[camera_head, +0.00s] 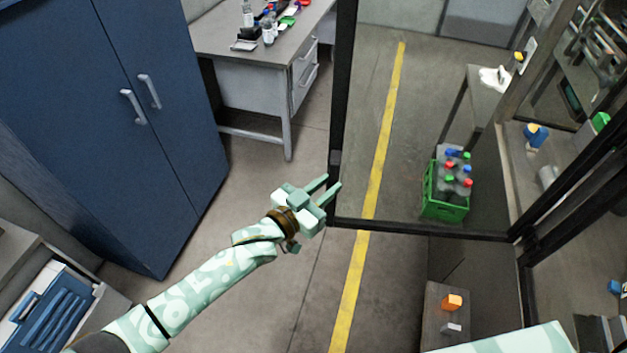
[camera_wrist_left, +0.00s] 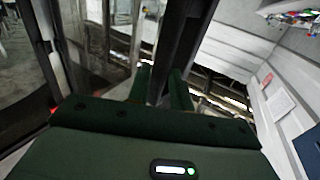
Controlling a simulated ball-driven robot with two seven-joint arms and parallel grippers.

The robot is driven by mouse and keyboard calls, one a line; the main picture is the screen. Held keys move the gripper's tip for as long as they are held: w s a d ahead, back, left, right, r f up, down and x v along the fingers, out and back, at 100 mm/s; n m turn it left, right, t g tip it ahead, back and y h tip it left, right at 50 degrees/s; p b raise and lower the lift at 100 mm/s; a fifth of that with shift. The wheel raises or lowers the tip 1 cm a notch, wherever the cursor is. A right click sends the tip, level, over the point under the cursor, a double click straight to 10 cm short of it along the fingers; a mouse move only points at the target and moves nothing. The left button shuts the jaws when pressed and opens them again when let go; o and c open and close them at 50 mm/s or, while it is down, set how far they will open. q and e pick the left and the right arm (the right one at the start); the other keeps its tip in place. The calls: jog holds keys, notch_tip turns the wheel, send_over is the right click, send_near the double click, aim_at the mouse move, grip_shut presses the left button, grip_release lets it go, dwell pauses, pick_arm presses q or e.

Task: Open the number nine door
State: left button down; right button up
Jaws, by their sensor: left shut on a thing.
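A glass door with a black frame (camera_head: 345,85) stands right of the middle in the head view. I cannot read a number on it. My left gripper (camera_head: 328,190) is at the lower part of its left upright edge. In the left wrist view, the two fingers (camera_wrist_left: 163,88) are on either side of a dark upright bar (camera_wrist_left: 186,40), which appears to be this door edge. The left gripper is shut on it; the fingers hide part of the contact. My right gripper does not show in either view.
A blue cabinet (camera_head: 75,120) stands at left and a grey desk (camera_head: 245,85) behind. A green crate of bottles (camera_head: 440,211) shows through the glass. A yellow floor line (camera_head: 347,305) runs past the door. The floor between cabinet and door is clear.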

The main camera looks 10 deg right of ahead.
pick_arm(q)
jog(key=shift+s+d+r, duration=0.2)
jog(key=shift+s+d, duration=0.3)
jog(key=shift+s, duration=0.1)
jog(key=shift+w, duration=0.1)
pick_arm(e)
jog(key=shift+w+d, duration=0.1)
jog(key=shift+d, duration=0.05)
pick_arm(q)
jog(key=c, duration=1.5)
grip_release()
jog(key=shift+o, duration=1.1)
jog(key=shift+d, duration=0.3)
jog(key=shift+d+f, duration=0.1)
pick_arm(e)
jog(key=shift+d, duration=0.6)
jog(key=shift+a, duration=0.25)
